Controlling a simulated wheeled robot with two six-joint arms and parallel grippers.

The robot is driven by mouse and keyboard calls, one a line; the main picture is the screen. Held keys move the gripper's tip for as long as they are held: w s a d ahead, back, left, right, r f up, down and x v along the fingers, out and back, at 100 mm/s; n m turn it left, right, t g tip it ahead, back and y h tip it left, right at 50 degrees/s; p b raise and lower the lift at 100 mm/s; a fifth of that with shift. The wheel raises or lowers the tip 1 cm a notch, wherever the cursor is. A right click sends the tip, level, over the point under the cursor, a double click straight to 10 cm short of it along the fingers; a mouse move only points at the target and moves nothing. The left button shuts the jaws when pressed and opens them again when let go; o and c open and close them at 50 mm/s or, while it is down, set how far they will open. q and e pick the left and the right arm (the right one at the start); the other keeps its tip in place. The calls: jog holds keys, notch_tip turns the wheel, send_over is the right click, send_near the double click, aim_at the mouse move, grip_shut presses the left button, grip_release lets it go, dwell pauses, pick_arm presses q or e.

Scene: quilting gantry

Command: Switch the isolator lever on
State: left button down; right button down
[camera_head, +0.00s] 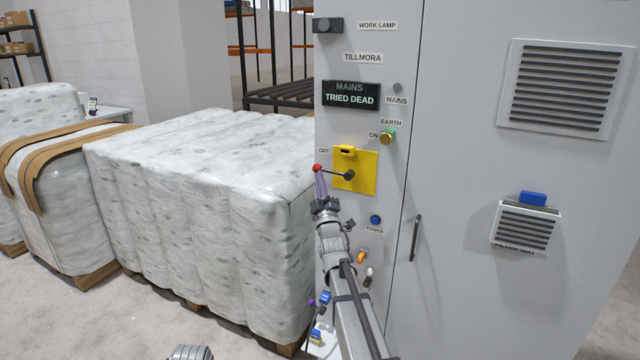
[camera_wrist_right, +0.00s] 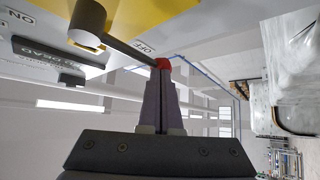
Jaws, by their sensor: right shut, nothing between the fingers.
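The isolator lever (camera_head: 337,172) is a dark rod with a red ball end on a yellow plate (camera_head: 368,163) of the grey cabinet. It points left and slightly up, on the side of the OFF label (camera_head: 324,151); the ON label (camera_head: 374,135) is above right. In the right wrist view the lever (camera_wrist_right: 128,52) runs from its round hub to the red knob. My right gripper (camera_head: 319,176) has its purple fingers together, empty, with the tips right at the knob from below. In the wrist view the gripper (camera_wrist_right: 162,80) partly covers the knob; I cannot tell whether it touches.
Above the plate are a green-ringed brass EARTH knob (camera_head: 388,137) and a display (camera_head: 350,95) reading "TRIED DEAD". A blue button (camera_head: 375,220) and a door handle (camera_head: 415,238) are lower right. Wrapped bales (camera_head: 210,200) stand close on the left. Bare floor (camera_head: 120,325) shows in front.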

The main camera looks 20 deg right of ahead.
jog(key=shift+w, duration=0.1)
jog(key=m+h, duration=0.1)
jog(key=r+m+h, duration=0.1)
jog(key=shift+w+a+r+m, duration=0.1)
jog(key=shift+m, duration=0.3)
jog(key=s+d+r+m+g+h+p, duration=0.1)
jog(key=r+m+g+h+p, duration=0.1)
jog(key=m+g+h, duration=0.6)
jog(key=s+d+r+m+g+h+p, duration=0.1)
jog(key=r+m+g+h, duration=0.4)
jog(key=m, duration=1.4)
jog(key=s+g+h+p, duration=0.1)
jog(key=g+h+p, duration=0.1)
jog(key=g+h, duration=0.1)
jog(key=shift+d+h, duration=0.35)
jog(key=shift+h, duration=0.45)
jog(key=shift+s, duration=0.1)
